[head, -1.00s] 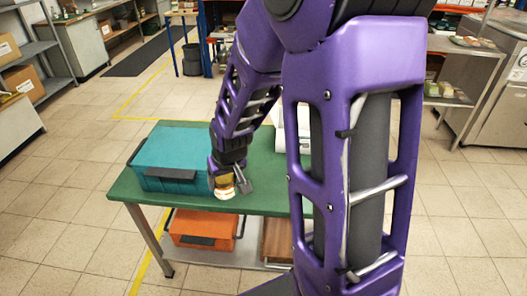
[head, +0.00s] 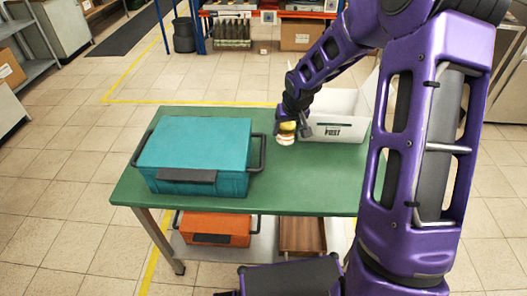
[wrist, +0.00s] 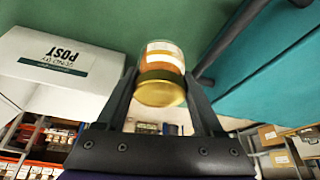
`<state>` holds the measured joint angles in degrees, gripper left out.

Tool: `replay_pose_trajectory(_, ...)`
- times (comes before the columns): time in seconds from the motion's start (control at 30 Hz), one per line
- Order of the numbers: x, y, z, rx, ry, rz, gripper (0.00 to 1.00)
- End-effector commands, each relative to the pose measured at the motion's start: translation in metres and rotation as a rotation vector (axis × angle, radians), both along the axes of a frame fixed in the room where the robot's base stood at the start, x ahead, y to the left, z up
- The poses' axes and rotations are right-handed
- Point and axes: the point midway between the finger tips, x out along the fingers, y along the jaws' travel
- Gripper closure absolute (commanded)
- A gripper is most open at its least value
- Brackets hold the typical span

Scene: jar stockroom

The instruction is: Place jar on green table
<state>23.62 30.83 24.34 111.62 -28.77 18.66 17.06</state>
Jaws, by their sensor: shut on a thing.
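The jar (head: 286,138) is small, with a gold lid and a whitish and amber body. My gripper (head: 287,124) is shut on it, over the back part of the green table (head: 300,185). In the wrist view the jar (wrist: 162,65) sits between both fingers of my gripper (wrist: 162,85), gold end towards the palm.
A teal case (head: 195,150) with dark handles takes up the table's left part. A white box marked POST (head: 335,115) stands at the back right, close to my gripper. The front middle of the tabletop is clear. An orange case (head: 213,228) and a brown box (head: 302,236) lie on the lower shelf.

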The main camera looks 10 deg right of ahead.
Motion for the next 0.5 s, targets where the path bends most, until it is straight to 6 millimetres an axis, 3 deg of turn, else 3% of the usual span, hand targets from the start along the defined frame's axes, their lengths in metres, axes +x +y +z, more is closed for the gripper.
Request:
replay_pose_trajectory(0.2, 0.003, 0.0, -0.044, 0.0, 0.0, 0.003, 1.0)
replay_pose_trajectory(0.5, 0.003, 0.0, -0.071, -0.001, -0.001, 0.003, 1.0)
